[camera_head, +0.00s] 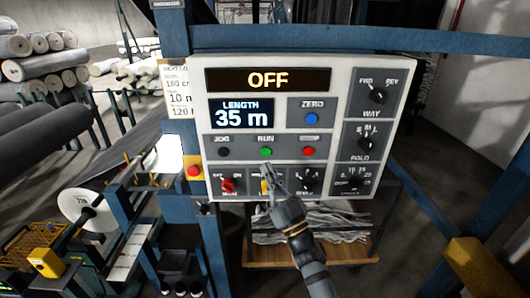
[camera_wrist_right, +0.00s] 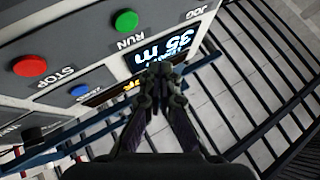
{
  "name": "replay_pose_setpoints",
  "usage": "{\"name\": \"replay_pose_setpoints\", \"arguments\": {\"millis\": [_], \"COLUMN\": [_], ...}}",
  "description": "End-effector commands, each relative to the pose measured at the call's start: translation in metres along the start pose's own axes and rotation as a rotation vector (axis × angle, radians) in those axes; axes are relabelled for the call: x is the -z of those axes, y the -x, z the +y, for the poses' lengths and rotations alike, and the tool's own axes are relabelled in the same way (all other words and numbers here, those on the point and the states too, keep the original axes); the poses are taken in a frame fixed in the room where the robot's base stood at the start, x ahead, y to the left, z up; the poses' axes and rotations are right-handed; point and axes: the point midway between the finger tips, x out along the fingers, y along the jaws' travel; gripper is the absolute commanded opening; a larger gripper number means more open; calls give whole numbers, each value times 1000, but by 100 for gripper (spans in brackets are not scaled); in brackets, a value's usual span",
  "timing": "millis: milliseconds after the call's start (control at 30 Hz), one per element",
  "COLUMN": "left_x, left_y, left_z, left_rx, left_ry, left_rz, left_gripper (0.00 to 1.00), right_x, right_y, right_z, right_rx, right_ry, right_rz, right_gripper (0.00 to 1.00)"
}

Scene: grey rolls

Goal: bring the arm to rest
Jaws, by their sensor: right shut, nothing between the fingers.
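My right gripper (camera_head: 268,170) is shut and empty. It reaches up from the lower right, in front of the lower part of a light grey control panel (camera_head: 330,108), with its tips a little below the green RUN button (camera_head: 265,152). It partly hides a yellow part in the bottom row. In the right wrist view the shut fingers (camera_wrist_right: 160,70) appear in front of the panel, which looks upside down; whether they touch it I cannot tell. The top display (camera_head: 268,79) reads OFF, and the length display (camera_head: 241,114) reads 35 m. My left gripper is not in view.
The panel carries a blue ZERO button (camera_head: 312,118), a red STOP button (camera_head: 309,151), a red switch (camera_head: 228,186) and several black knobs. A blue beam (camera_head: 420,42) runs behind it. Grey rolls (camera_head: 45,65) lie at left. A low cart (camera_head: 340,250) stands below.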

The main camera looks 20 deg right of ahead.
Motion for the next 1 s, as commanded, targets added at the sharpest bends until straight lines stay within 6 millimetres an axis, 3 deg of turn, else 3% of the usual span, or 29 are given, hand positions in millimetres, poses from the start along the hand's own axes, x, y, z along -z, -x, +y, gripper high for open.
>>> {"name": "replay_pose_setpoints", "arguments": {"millis": [133,233,300,400,533,700,967,1000], "left_x": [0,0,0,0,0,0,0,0], "left_y": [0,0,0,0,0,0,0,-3], "left_z": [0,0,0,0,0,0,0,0], "left_rx": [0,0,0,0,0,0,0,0], "left_ry": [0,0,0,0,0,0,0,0], "left_rz": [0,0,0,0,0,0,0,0], "left_gripper": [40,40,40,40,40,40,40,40], "right_x": [-12,-40,-65,-95,-114,-113,-83,-93], "right_y": [9,37,72,135,211,287,376,386], "right_z": [16,45,64,75,67,44,5,5], "right_rx": [-74,-216,-320,-413,-437,-388,-239,-229], "right_ry": [13,39,55,68,69,59,32,29], "right_rz": [-82,-281,-484,-798,-1140,-1476,-1870,-1897], "right_gripper": [0,0,0,0,0,0,0,0]}}
